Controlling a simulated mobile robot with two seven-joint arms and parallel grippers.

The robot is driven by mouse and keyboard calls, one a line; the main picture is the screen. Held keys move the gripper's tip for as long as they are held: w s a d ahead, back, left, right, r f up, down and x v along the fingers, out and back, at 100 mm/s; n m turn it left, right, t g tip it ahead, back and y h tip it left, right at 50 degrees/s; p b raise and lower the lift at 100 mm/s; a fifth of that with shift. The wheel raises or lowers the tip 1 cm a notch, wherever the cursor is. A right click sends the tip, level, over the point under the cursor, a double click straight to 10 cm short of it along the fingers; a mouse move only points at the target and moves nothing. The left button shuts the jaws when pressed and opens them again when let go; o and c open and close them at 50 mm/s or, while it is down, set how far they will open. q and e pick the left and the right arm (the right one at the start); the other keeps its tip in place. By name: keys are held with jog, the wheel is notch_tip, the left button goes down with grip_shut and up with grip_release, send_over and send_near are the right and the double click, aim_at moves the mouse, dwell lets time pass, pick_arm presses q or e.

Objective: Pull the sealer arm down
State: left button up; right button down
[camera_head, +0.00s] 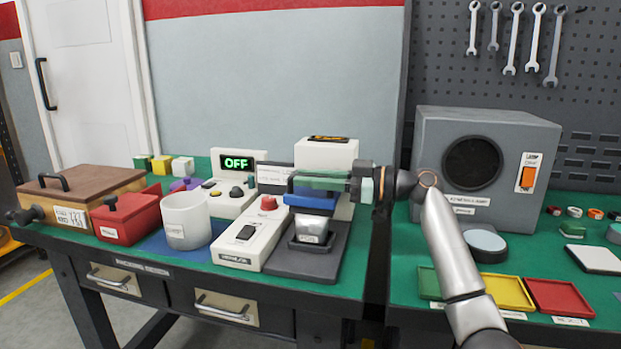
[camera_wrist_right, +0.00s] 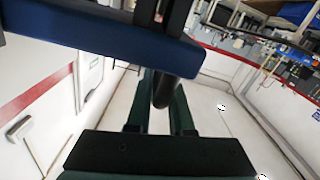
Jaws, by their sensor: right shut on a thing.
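The sealer stands at the right end of the left green-topped bench, with a white head (camera_head: 328,152) over a dark grey base (camera_head: 305,262). Its blue sealer arm (camera_head: 312,199) is raised above the base, with a gap between them. A small grey block (camera_head: 312,230) sits in a dark holder under the arm. My right gripper (camera_head: 312,181) reaches in from the right at the arm's height. In the right wrist view, its dark green fingers (camera_wrist_right: 162,105) are shut on a black handle (camera_wrist_right: 166,88) beside the blue arm (camera_wrist_right: 110,38). My left gripper is not in view.
A white switch box (camera_head: 250,238), a white cup (camera_head: 186,222), a red box (camera_head: 126,218) and an OFF display (camera_head: 238,162) stand left of the sealer. A grey machine (camera_head: 487,150) and coloured trays (camera_head: 560,298) are on the right bench.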

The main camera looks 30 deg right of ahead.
jog(key=shift+f, duration=0.4)
jog(key=c, duration=1)
grip_release()
jog(key=shift+d, duration=0.1)
jog(key=shift+o, duration=0.8)
jog(key=shift+r, duration=0.15)
jog(key=v, duration=1.2)
jog(key=shift+d+p, duration=0.15)
jog(key=shift+p, duration=0.15)
jog(key=shift+s, duration=0.15)
